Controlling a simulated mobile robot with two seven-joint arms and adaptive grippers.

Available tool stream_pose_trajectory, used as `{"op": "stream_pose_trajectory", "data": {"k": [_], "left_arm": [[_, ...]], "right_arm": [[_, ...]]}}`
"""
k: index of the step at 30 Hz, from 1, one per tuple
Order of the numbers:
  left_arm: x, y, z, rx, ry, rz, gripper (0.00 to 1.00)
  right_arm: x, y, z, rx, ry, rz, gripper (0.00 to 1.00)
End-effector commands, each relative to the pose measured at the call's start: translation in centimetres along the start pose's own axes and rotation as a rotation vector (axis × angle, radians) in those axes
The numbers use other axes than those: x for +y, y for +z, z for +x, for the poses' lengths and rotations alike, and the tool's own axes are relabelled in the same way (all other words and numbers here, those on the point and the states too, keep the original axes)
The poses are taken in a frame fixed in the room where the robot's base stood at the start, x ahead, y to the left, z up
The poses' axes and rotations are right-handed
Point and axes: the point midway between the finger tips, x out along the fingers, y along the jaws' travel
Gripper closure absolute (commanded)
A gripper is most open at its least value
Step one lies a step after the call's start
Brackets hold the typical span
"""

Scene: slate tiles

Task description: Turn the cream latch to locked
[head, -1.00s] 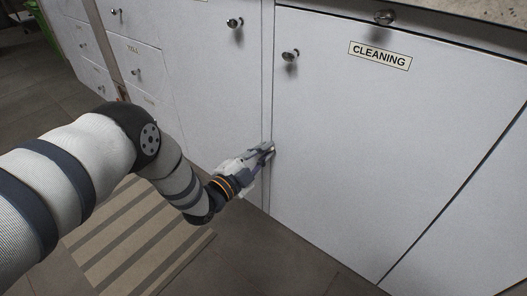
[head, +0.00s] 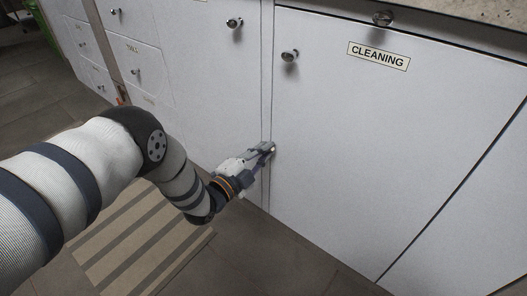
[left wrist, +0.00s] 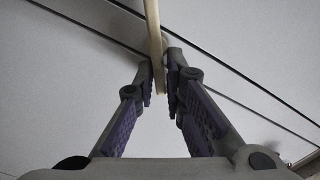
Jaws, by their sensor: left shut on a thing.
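The cream latch (left wrist: 153,35) shows in the left wrist view as a thin bar running down from the top edge to between my fingertips. My left gripper (left wrist: 160,82) is shut on its lower end, with one finger on each side. In the head view my left gripper (head: 268,149) reaches the cabinet front at the seam beside the CLEANING door (head: 390,150). There the fingers hide nearly all of the latch, and I cannot read its position. My right gripper is not in view.
Round metal knobs (head: 289,56) stick out from the doors above my gripper. A CLEANING label (head: 379,56) is on the right door. A stone countertop (head: 480,12) overhangs at the top right. A striped mat (head: 130,240) lies on the dark tiled floor, which is otherwise clear in front.

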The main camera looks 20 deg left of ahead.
Motion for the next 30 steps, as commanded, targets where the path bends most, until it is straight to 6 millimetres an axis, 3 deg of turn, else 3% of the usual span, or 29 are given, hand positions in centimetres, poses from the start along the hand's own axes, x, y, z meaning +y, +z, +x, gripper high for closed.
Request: {"op": "stream_pose_trajectory", "data": {"k": [1, 30], "left_arm": [[1.14, -0.23, -0.29, 0.002, 0.026, -0.004, 1.00], [1.33, -0.18, -0.29, 0.002, 0.026, 0.091, 1.00]], "right_arm": [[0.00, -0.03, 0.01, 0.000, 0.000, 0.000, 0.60], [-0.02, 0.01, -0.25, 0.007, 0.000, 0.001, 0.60]]}}
